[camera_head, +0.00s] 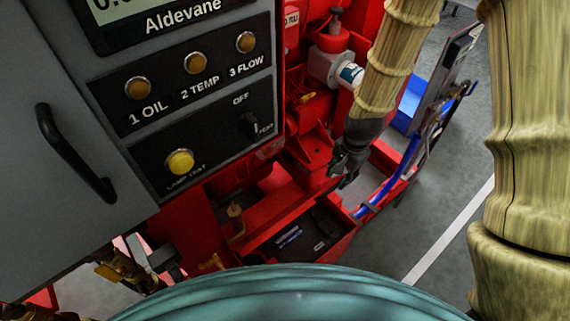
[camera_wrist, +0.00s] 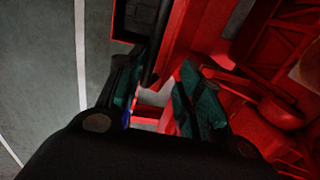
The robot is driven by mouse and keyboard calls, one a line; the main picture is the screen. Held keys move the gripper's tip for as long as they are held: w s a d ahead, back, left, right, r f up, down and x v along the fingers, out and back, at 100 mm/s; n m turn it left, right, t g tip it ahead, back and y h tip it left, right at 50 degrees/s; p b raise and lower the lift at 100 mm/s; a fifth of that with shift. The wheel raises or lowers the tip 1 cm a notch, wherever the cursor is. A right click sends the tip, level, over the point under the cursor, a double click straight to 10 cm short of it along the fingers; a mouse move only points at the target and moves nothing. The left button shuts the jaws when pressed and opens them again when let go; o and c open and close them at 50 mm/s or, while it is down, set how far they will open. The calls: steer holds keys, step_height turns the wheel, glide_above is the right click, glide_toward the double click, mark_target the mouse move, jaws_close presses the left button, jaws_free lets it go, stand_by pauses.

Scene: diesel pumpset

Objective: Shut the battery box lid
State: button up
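The red battery box (camera_head: 337,250) is open at the lower middle of the head view. A dark battery (camera_head: 290,236) with a pale label shows inside. I cannot clearly pick out its lid. My gripper (camera_head: 342,176) is above and beyond the box, pointing down, close to red frame parts; I cannot tell whether it touches them. In the wrist view, my gripper (camera_wrist: 155,90) has its two teal-padded fingers apart. A dark bar (camera_wrist: 157,55) runs toward the gap between them, and I see nothing clamped.
A grey control cabinet (camera_head: 190,130) with lamps, a switch and a black handle (camera_head: 75,153) fills the left. Red pump parts (camera_head: 310,150) crowd behind the box. Blue hose (camera_head: 398,172) and an upright grey panel (camera_head: 445,80) stand right. Grey floor (camera_head: 455,185) is clear beyond.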

step_height(320, 180, up, 9)
steer(key=s+d+p, duration=0.1)
steer(key=p, duration=0.6)
steer(key=shift+s+f, duration=0.2)
steer(key=shift+s, duration=0.1)
steer(key=s+f+n, duration=0.5)
steer(key=s+f, duration=0.5)
steer(key=s, duration=0.2)
steer(key=s+f+n+g, duration=0.1)
steer(key=s+f+n, duration=0.4)
steer(key=s+f, duration=0.5)
steer(key=shift+s+d+n+h, duration=0.3)
steer(key=shift+s+n, duration=0.1)
steer(key=shift+s, duration=0.85)
